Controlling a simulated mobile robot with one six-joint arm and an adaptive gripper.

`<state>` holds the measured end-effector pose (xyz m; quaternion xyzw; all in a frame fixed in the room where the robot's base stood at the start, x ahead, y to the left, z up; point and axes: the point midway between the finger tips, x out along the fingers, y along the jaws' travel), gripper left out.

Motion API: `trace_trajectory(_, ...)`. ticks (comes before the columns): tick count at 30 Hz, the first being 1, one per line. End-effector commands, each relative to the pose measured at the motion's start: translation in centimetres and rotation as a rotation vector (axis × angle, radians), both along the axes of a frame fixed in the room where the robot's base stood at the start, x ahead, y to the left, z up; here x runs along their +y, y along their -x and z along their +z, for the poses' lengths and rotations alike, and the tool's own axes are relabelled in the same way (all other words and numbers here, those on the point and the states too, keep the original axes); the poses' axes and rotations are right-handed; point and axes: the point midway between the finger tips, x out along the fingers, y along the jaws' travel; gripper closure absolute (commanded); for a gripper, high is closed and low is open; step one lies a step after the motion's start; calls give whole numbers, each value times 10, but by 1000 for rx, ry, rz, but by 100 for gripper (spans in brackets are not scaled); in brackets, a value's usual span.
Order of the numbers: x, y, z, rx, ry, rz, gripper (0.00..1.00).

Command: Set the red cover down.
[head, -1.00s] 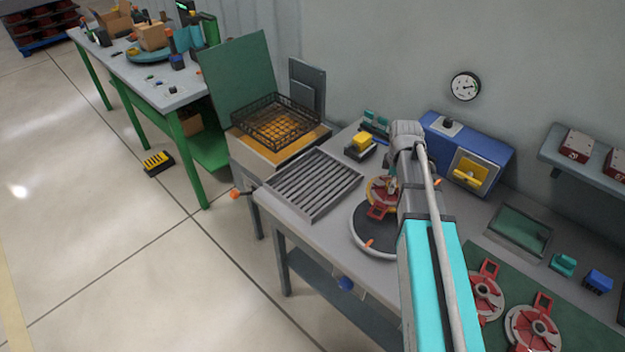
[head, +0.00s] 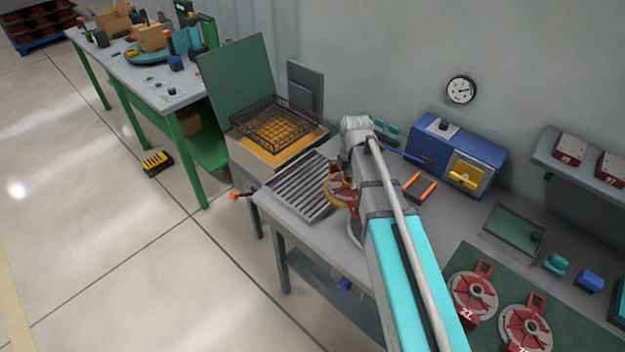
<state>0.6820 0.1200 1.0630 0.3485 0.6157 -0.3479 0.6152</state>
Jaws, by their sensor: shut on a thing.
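The red cover (head: 345,191), with a yellowish round part at its left, shows just left of my arm, by the right edge of the grooved grey tray (head: 298,187). My gripper (head: 352,181) is mostly hidden behind my arm and is shut on the cover. I cannot tell whether the cover touches anything beneath it. The round dark plate on the bench is almost wholly hidden by my arm; only its pale left rim (head: 351,232) shows.
A wire basket (head: 273,122) stands beyond the grooved tray. A blue box with a yellow handle (head: 457,150) and an orange-edged dark holder (head: 420,187) are to the right. Two red-and-grey round parts (head: 473,296) (head: 525,328) lie on the green mat (head: 455,262). The bench's front-left strip is clear.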

Motion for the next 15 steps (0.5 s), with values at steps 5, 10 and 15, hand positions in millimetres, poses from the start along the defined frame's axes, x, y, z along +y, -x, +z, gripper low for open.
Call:
trace_trajectory(5, 46, 9, 14, -1, -1, 270, 100)
trace_trajectory(10, 77, 17, 21, -1, -1, 471, 100)
trace_trajectory(15, 95, 22, 25, -1, -1, 589, 100)
